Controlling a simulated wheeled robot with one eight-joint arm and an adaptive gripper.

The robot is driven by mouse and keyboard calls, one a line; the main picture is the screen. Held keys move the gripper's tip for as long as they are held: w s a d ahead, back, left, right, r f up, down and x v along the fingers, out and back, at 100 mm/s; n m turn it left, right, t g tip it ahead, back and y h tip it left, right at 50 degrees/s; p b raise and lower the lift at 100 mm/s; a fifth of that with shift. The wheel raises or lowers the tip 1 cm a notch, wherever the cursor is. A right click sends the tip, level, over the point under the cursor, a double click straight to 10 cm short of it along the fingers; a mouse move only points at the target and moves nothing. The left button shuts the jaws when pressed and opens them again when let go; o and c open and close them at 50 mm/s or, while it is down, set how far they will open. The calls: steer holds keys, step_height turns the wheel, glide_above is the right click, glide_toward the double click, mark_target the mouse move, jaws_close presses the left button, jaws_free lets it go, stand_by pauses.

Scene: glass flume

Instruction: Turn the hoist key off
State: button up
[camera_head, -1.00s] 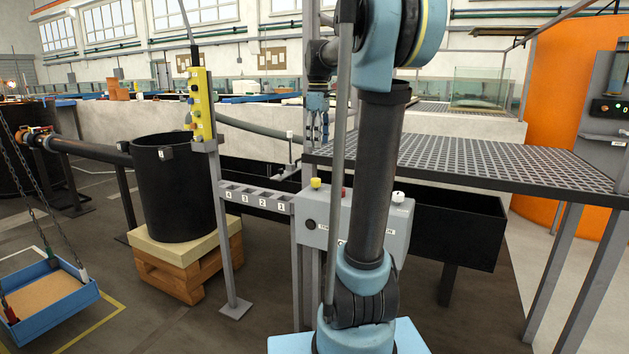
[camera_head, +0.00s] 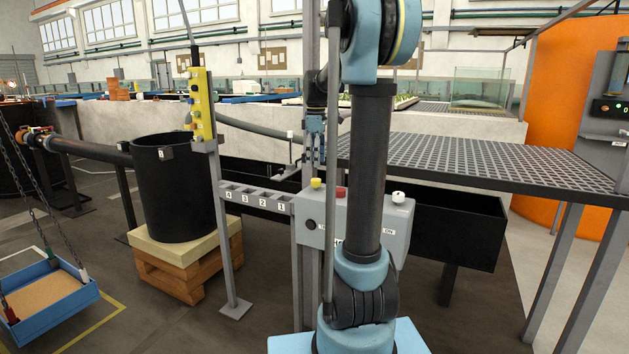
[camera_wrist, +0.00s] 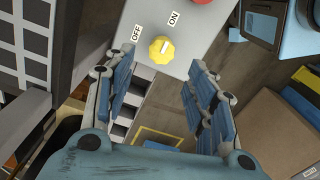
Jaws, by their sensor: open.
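The hoist key is a yellow faceted knob (camera_wrist: 161,49) on a grey control box, between an OFF label (camera_wrist: 137,32) and an ON label (camera_wrist: 173,18). A pale mark on it points up and right, toward ON. In the head view the yellow knob (camera_head: 316,183) sits on top of the grey box (camera_head: 375,225). My gripper (camera_wrist: 150,72) is open and empty, its blue-padded fingers spread to the left and right below the knob in the wrist picture.
A red button (camera_head: 341,193) and a white knob (camera_head: 398,197) share the box top. A grating platform (camera_head: 480,165) stands at right. A numbered slotted rail (camera_head: 257,198), a yellow pendant (camera_head: 202,104) and a black barrel (camera_head: 175,190) are at left. Grey uprights flank the arm closely.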

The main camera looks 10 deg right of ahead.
mark_target(316, 179)
step_height(316, 179, down, 8)
steer(key=shift+r, duration=0.1)
stand_by(0.4)
steer(key=c, duration=1.1)
steer(key=shift+o, duration=0.2)
steer(key=shift+a, duration=0.1)
